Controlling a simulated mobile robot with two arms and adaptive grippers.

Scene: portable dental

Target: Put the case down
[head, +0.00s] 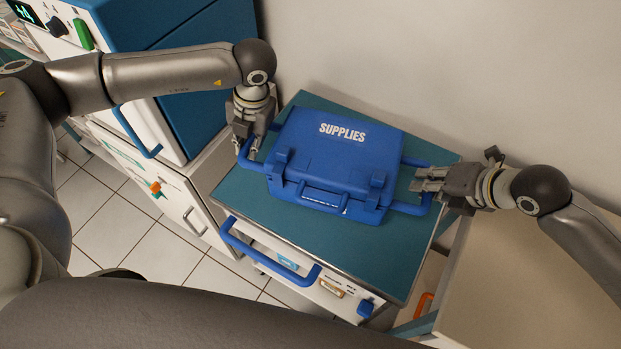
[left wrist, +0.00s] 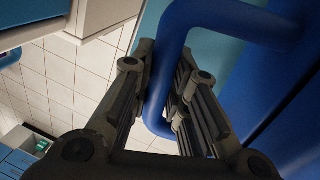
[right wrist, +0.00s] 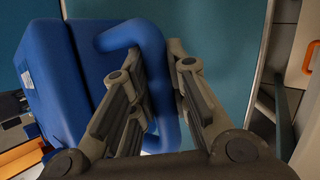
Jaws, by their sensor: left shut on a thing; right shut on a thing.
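The blue case (head: 333,158) marked "SUPPLIES" is closed and level over the teal top of a cart (head: 262,222). I cannot tell whether its base touches the top. My left gripper (head: 244,146) is shut on the left side handle, a blue bar that also shows in the left wrist view (left wrist: 168,75). My right gripper (head: 424,181) is shut on the right side handle, which shows between the fingers in the right wrist view (right wrist: 157,75). The case's front handle (head: 322,197) is free.
A white and blue cabinet (head: 185,95) stands close on the left. A beige surface (head: 535,270) lies to the right, and a wall is behind. The cart's blue push handle (head: 268,262) sticks out in front. Bare teal top shows in front of the case.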

